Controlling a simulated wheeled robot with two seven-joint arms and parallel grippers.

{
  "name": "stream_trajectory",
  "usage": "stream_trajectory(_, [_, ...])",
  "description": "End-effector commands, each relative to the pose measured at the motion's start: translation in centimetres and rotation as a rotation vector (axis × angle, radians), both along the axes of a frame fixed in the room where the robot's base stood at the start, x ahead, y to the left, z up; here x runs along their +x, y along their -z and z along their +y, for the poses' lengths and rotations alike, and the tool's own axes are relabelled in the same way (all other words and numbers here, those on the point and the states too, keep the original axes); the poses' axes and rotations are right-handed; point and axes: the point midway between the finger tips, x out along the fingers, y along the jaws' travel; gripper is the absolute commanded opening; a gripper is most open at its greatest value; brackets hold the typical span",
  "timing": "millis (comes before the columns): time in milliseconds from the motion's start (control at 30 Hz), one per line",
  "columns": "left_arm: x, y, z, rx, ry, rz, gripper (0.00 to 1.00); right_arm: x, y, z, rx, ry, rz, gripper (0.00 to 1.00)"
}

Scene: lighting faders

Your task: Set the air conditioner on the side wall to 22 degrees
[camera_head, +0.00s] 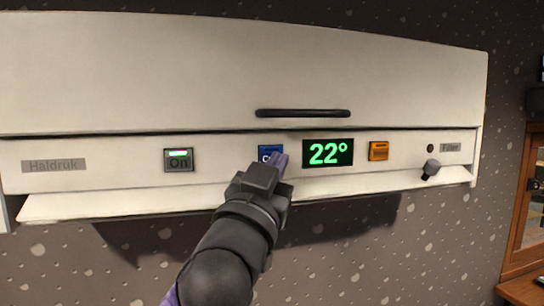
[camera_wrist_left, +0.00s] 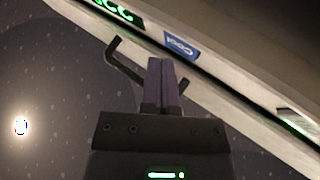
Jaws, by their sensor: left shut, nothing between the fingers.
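The white air conditioner (camera_head: 220,65) hangs on the wall. Its display (camera_head: 328,152) reads 22° in green. Left of the display is a blue button (camera_head: 270,151), partly hidden by my gripper; in the left wrist view the blue button (camera_wrist_left: 181,46) reads Cool. An orange button (camera_head: 378,150) is right of the display. The On button (camera_head: 179,159) further left shows a lit green bar. My left gripper (camera_head: 280,160) is shut and empty, its fingertips at or just in front of the blue button's lower right; I cannot tell whether they touch. My right gripper is not in view.
A dark handle (camera_head: 303,113) runs across the front cover. A small dark knob (camera_head: 431,168) sticks out near the Filter label at the right. A wooden cabinet (camera_head: 525,220) stands at the far right. The wall below the unit is clear.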

Motion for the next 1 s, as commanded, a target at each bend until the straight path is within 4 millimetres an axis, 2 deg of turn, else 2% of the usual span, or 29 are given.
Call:
stream_trajectory(133, [-0.6,0.0,-0.2,-0.001,0.002,-0.001,0.00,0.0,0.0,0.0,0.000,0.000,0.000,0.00])
stream_trajectory(600, [-4.6,0.0,-1.5,0.001,0.001,0.000,0.00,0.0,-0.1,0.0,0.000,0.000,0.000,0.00])
stream_trajectory(1000, [-4.8,0.0,-1.5,0.001,0.000,0.000,0.00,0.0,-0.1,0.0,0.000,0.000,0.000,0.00])
